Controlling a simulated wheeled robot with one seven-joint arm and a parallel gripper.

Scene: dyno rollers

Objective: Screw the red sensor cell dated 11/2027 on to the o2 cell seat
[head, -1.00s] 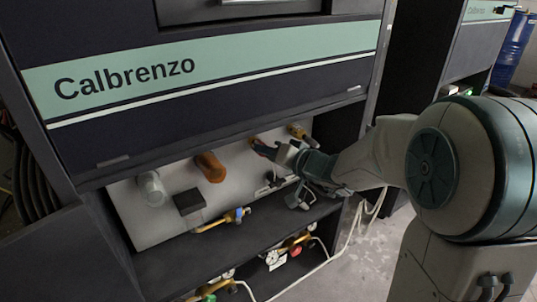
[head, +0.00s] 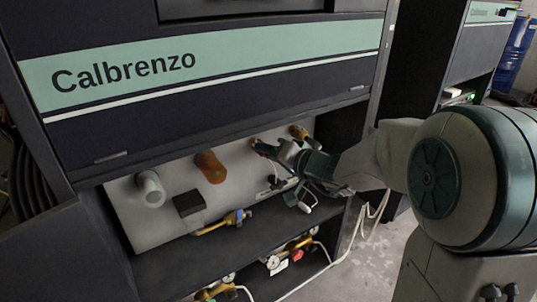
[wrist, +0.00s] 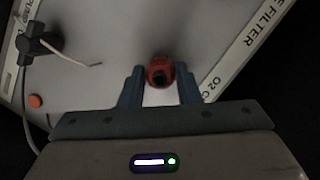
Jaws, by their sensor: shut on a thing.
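The red sensor cell (wrist: 159,72) sits between the fingertips of my gripper (wrist: 159,78) in the wrist view, its round dark-centred end facing the camera. My gripper is shut on it. The cell is close to the panel, near a label strip (wrist: 212,84) that begins "O2 C". The o2 cell seat is hidden behind the cell, so I cannot tell whether they touch. The date on the cell is not readable.
The pale panel (head: 130,215) carries a white cylinder (head: 150,188), an orange cylinder (head: 210,167) and a black box (head: 188,204). A black connector with a cable (wrist: 40,44) is at left in the wrist view. Gauges and valves lie below.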

